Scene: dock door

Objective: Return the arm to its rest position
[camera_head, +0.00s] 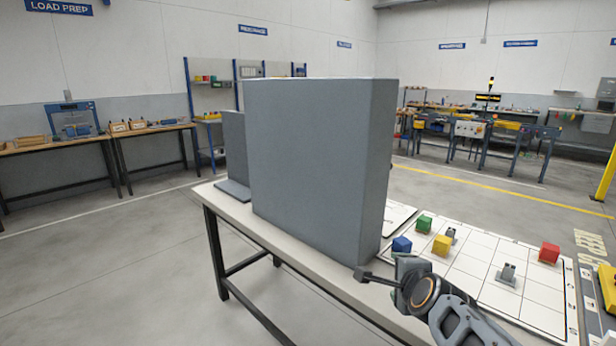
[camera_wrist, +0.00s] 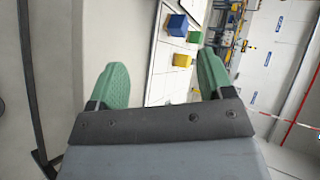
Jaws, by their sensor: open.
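My gripper (camera_wrist: 161,80) is open, its two green fingertips wide apart with nothing between them in the wrist view. My arm shows in the head view at the lower right, beside the table's front edge and in front of the white grid board (camera_head: 468,262). Part of the arm's far end is dark and small there, near the base of a tall grey block. My jaws are clear of the cubes.
A tall grey block (camera_head: 310,160) stands on the table (camera_head: 300,258), hiding what is behind it. Blue (camera_head: 402,244), green (camera_head: 424,223), yellow (camera_head: 441,245) and red (camera_head: 549,252) cubes sit on the board with small grey pieces (camera_head: 506,275). Floor left of the table is clear.

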